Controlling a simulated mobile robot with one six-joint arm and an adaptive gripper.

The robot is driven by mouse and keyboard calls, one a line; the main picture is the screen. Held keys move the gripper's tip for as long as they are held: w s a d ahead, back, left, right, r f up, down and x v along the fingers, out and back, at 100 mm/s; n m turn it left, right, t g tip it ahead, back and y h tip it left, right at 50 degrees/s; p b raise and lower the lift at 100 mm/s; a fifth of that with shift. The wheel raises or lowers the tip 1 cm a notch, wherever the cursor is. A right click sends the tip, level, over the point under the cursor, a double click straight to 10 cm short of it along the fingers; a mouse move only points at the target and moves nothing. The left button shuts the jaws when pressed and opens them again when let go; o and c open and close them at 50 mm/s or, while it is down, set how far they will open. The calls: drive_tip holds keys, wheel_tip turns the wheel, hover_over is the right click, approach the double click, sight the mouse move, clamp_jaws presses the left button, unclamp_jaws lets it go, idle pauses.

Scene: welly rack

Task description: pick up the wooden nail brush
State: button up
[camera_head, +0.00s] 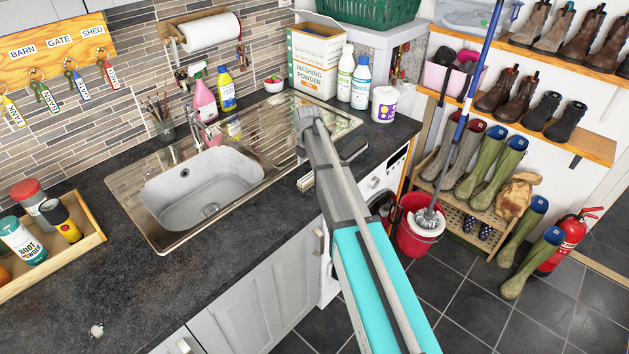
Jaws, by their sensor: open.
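A small pale wooden block that looks like the nail brush (306,182) lies on the dark worktop, close to its front edge and right of the sink. My arm's link passes just right of it and may cover part of it. My gripper (302,152) is mostly hidden behind my arm's end, over the right part of the steel drainer. It appears apart from the brush, with nothing seen in it. Its fingers cannot be made out clearly.
The sink (205,188) is left of my arm. A dark flat object (353,150) lies right of it. Bottles and a washing powder box (313,62) stand behind, with a white tub (384,104). A red bucket (418,232) stands on the floor.

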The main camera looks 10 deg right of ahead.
sight(309, 175)
drive_tip(key=shift+s+d+f+b, duration=0.1)
drive_tip(key=shift+f+b, duration=2.25)
drive_tip(key=shift+f, duration=0.15)
drive_tip(key=shift+c, duration=0.2)
clamp_jaws()
drive_tip(key=shift+r, duration=0.3)
wheel_tip(309, 175, up, 2)
drive_tip(key=p, duration=0.2)
drive_tip(key=shift+r+p, duration=0.1)
drive_tip(key=shift+p, duration=0.25)
drive_tip(key=s+r+p, duration=1)
drive_tip(key=s, duration=0.4)
drive_tip(key=shift+d+r, duration=0.15)
